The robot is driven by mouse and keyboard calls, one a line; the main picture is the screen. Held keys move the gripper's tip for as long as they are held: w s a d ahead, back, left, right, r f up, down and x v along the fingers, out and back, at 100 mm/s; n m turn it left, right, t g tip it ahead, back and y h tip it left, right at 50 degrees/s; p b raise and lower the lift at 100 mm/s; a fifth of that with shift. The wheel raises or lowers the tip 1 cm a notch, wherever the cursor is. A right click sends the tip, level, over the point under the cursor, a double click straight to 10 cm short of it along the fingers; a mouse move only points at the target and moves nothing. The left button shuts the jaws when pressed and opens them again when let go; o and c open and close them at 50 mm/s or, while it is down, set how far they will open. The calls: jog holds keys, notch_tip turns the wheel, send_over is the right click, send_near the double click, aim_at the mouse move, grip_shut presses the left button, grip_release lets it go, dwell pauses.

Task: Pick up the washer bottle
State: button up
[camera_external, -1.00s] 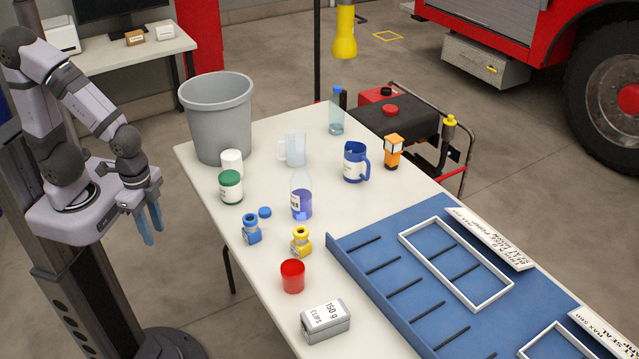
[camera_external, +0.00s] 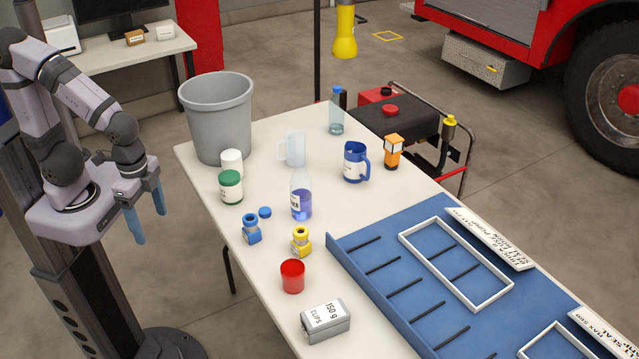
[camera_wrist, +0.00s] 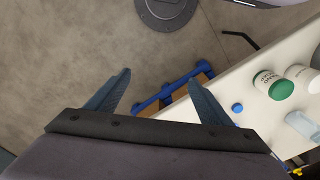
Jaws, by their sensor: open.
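A clear bottle with blue-violet liquid and a white label (camera_external: 301,203) stands upright on the white table, beside a loose blue cap (camera_external: 265,212). A second clear bottle with a blue cap (camera_external: 337,117) stands at the table's far end. I cannot tell for sure which is the washer bottle. My gripper (camera_external: 149,226) is open and empty, pointing down left of the table, well apart from both bottles. In the wrist view, its fingers (camera_wrist: 160,80) are spread over the floor. The loose blue cap (camera_wrist: 237,107) shows there, with a clear container (camera_wrist: 303,126) partly visible at the right edge.
A grey bin (camera_external: 218,115), white jar (camera_external: 231,162), green-lidded jar (camera_external: 231,188), clear jug (camera_external: 294,150) and blue jug (camera_external: 354,163) surround the bottles. Blue (camera_external: 251,230) and yellow (camera_external: 301,241) fittings, a red cup (camera_external: 292,277) and a clips box (camera_external: 325,320) stand nearer. A blue tray (camera_external: 385,275) fills the right.

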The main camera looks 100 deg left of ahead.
jog(key=w+a+f+n+t+y+b, duration=0.15)
jog(key=w+a+t+b, duration=0.35)
jog(key=w, duration=0.6)
notch_tip(320, 180, up, 2)
jog(key=n+t+y+b, duration=0.4)
jog(key=t+y+b, duration=0.5)
jog(key=b, duration=1)
send_over(304, 180)
jog(key=a, duration=0.2)
jog(key=shift+s+a+r+t+h, duration=0.15)
jog(key=shift+s+t+h, duration=0.25)
jog(key=shift+t+h, duration=0.5)
notch_tip(304, 180, down, 7)
jog(key=shift+f+p, duration=0.1)
jog(key=shift+p, duration=0.55)
jog(key=shift+f, duration=2.15)
notch_tip(304, 180, down, 4)
jog(key=shift+r, duration=0.1)
jog(key=shift+w+a+r, duration=0.2)
jog(key=shift+w+a, duration=0.15)
jog(key=shift+w, duration=0.35)
jog(key=shift+x, duration=0.8)
